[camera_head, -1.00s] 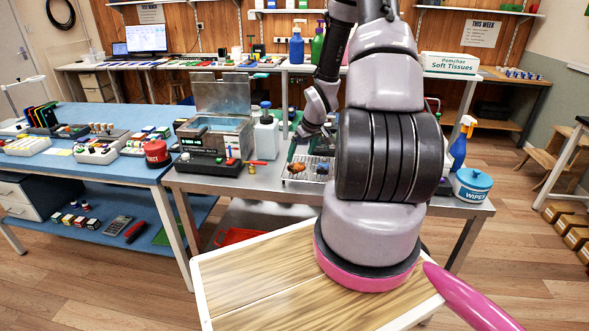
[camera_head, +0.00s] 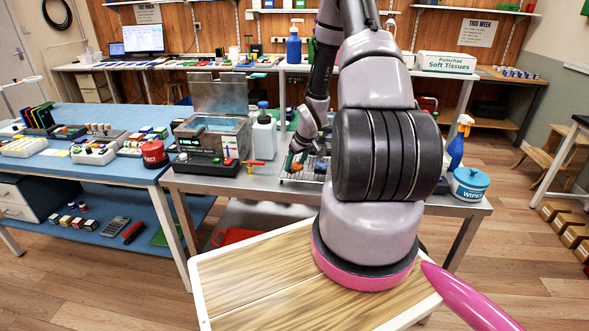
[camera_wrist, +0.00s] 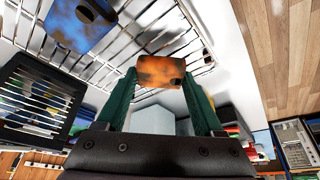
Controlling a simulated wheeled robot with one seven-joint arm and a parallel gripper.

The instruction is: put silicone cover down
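A mottled orange-brown cover (camera_wrist: 161,72) with a dark camera hole sits between the green fingertips of my gripper (camera_wrist: 160,78) in the wrist view. The fingers touch its two sides. In the head view my gripper (camera_head: 294,162) is low at the left end of the wire rack (camera_head: 288,179). The cover is mostly hidden there. I cannot tell whether it rests on the wires or is just above them. A blue mottled cover (camera_wrist: 78,22) lies on the rack nearby.
A blue wipes tub (camera_head: 470,184) and a spray bottle (camera_head: 457,150) stand at the right. A black slotted item (camera_wrist: 38,95) is at left in the wrist view.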

